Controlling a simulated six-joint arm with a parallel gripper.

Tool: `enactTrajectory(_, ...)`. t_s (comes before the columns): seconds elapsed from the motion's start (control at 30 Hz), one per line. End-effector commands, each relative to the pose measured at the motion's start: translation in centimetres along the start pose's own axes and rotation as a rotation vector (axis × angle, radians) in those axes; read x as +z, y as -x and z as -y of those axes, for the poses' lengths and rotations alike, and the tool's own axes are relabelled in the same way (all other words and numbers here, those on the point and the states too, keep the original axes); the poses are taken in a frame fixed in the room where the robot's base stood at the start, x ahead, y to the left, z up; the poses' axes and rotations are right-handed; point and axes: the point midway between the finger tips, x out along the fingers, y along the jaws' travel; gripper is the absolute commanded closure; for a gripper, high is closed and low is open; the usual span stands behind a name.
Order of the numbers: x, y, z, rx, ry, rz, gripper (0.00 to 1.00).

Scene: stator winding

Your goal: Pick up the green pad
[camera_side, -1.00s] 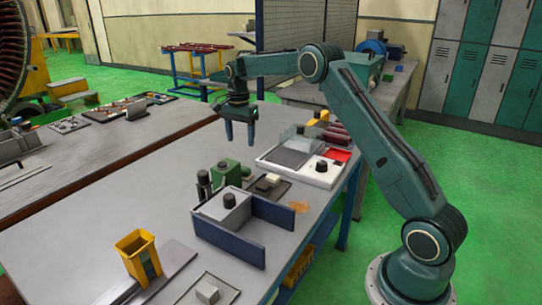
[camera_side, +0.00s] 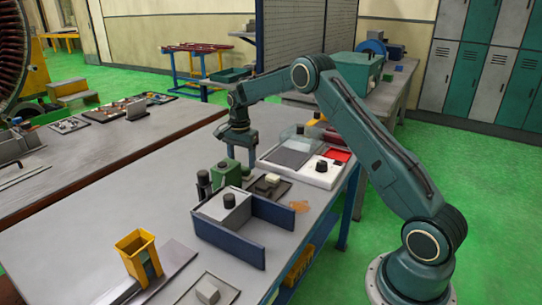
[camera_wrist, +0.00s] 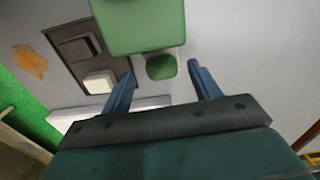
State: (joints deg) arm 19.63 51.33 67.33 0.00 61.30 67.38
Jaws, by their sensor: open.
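A small rounded green pad (camera_wrist: 161,67) lies beside a larger green block (camera_wrist: 140,25) in the wrist view; I cannot tell whether the two are joined. In the side view, the green block (camera_side: 229,174) stands on the workbench, and I cannot pick out the small pad there. My gripper (camera_side: 240,161) is open, pointing down just behind the green block. In the wrist view my gripper's fingers (camera_wrist: 160,78) lie to either side of the small pad, with nothing between them held.
A dark tray with a pale block (camera_wrist: 99,81) lies close by. A blue-walled holder with a grey box (camera_side: 226,206) is in front, a white tray (camera_side: 322,178) at right. A yellow bin (camera_side: 136,252) stands front left. Bare bench (camera_side: 150,195) lies to the left.

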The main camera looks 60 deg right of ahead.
Motion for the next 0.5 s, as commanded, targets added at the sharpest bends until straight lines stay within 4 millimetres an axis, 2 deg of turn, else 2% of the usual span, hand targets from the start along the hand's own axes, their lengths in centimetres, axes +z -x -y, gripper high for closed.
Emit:
enactTrajectory(0.3, 0.1, -3.5, 0.0, 0.003, 0.000, 0.001, 0.38)
enactTrajectory(0.5, 0.1, -4.7, 0.0, 0.001, 0.000, 0.000, 0.38)
